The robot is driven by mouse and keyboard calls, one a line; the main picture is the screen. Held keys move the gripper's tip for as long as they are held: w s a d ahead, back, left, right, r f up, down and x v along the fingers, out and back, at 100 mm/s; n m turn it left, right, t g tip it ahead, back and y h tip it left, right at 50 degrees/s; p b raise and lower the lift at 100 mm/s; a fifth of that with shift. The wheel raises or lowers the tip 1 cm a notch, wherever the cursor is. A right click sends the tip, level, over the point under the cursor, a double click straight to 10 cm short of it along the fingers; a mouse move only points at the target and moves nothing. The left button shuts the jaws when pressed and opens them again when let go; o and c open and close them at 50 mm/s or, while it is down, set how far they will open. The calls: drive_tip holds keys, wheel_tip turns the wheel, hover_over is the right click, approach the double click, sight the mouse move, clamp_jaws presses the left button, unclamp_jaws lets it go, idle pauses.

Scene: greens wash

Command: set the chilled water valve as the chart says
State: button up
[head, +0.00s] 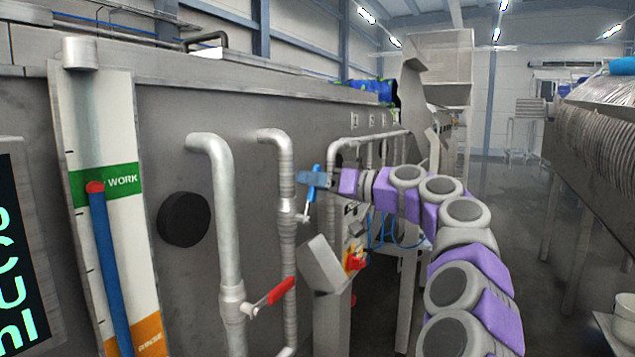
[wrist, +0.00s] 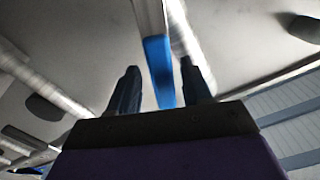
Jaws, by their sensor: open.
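The blue valve handle (head: 317,169) stands nearly upright on the second grey pipe (head: 287,180), on a pale stem. My gripper (head: 315,179) is at the handle's upper part. In the wrist view the blue handle (wrist: 159,68) lies between the two dark fingers of my gripper (wrist: 160,85), with gaps on both sides. The fingers are open. A red valve handle (head: 281,290) slants up to the right on the nearer, thicker pipe (head: 228,220). I cannot tell which label belongs to each valve. No valve chart is readable.
A level board (head: 127,240) at left has a green WORK band and an orange RINSE band; its blue column's red top (head: 95,187) is at WORK. A dark display (head: 15,270) is cut off. A tilted grey box (head: 321,265) stands below my gripper.

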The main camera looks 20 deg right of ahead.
drive_tip(key=p+v, duration=0.1)
drive_tip(key=v, duration=1.6)
drive_tip(key=shift+d+f, duration=0.2)
drive_tip(key=shift+d, duration=0.1)
drive_tip(key=shift+c, duration=0.2)
